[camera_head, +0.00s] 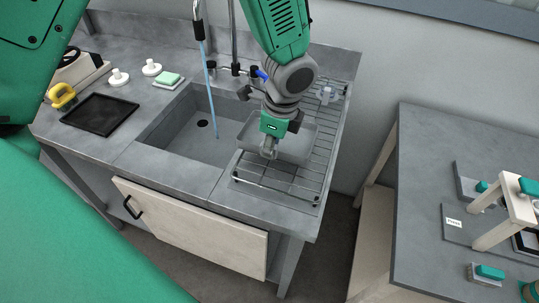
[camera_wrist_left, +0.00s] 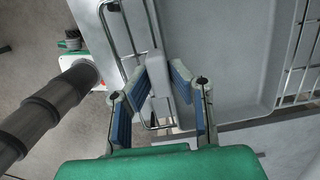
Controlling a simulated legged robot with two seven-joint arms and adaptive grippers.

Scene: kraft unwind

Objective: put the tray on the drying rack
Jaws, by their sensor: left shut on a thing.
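A grey shallow tray (camera_head: 296,147) is at the drying rack (camera_head: 278,187), the wire grid to the right of the sink. My left gripper (camera_head: 268,153) reaches down from above to the tray's near left side and is shut on its rim. In the left wrist view the tray (camera_wrist_left: 232,55) fills the upper right, and its rim sits between the blue-padded fingers (camera_wrist_left: 160,85). Rack wires show on both sides of the tray. I cannot tell whether the tray's underside touches the wires. My right gripper is not in view.
The sink (camera_head: 195,128) with a tall faucet (camera_head: 235,45) and a blue hanging line lies left of the rack. A black tray-like mat (camera_head: 100,114), a sponge (camera_head: 168,79) and white knobs sit on the left counter. A table (camera_head: 425,150) with brushes stands at right.

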